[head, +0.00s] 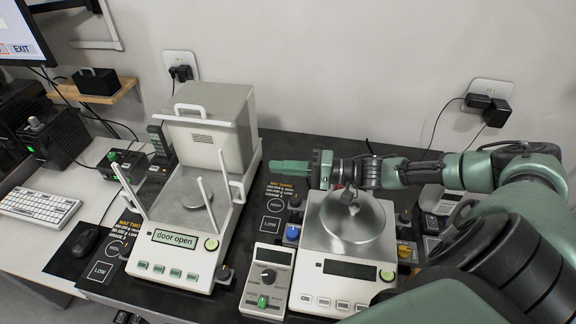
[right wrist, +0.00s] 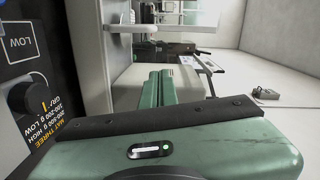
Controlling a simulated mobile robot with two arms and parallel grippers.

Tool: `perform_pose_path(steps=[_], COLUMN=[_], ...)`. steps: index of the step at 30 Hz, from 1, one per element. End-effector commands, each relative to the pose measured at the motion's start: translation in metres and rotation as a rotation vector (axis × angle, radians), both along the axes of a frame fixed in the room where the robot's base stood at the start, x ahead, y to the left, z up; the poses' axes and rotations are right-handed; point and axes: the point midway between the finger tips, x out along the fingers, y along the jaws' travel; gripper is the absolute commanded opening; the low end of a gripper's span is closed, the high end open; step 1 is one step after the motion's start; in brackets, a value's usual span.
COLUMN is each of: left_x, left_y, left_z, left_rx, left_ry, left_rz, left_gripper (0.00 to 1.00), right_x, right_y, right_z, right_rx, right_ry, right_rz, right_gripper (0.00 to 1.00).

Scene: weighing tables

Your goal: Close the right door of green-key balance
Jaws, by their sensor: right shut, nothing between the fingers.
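The green-key balance (head: 178,259) stands at the left of the dark bench, with green keys and a display reading "door open". Its grey housing (head: 212,130) rises at the back, and the weighing chamber around the pan (head: 188,200) is open toward the front. A white handle (head: 236,188) shows on its right side; the clear door panel itself is hard to make out. My right gripper (head: 273,167) is just right of the balance, pointing left, its fingers shut and empty. Its shut fingers also show in the right wrist view (right wrist: 165,95). My left gripper is out of view.
A second balance with a round steel pan (head: 352,222) stands at the right, beneath my right arm. A small control box (head: 267,281) sits between the balances. A keyboard (head: 38,205) and mouse (head: 86,243) lie at the left. The wall is behind.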

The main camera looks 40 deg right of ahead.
Motion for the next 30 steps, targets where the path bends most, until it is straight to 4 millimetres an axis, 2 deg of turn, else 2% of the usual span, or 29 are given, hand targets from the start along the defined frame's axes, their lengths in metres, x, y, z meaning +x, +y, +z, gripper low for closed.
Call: perform_pose_path(steps=[1,8,10,16,30], left_x=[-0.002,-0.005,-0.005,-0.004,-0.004], left_y=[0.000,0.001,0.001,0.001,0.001], left_z=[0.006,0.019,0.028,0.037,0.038], left_rx=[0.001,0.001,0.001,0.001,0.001], left_ry=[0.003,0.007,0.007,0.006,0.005], left_rz=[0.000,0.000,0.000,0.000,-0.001], left_gripper=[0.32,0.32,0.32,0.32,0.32], right_x=[0.010,0.044,0.033,0.023,0.020], right_y=[0.010,0.043,0.053,0.070,0.074], right_z=[0.005,0.002,-0.001,-0.007,-0.010], right_rx=[0.005,0.003,0.004,0.001,-0.001], right_ry=[-0.006,-0.004,0.005,0.001,-0.001], right_rz=[0.002,0.001,0.003,0.001,0.001], right_gripper=[0.00,0.00,0.00,0.00,0.00])
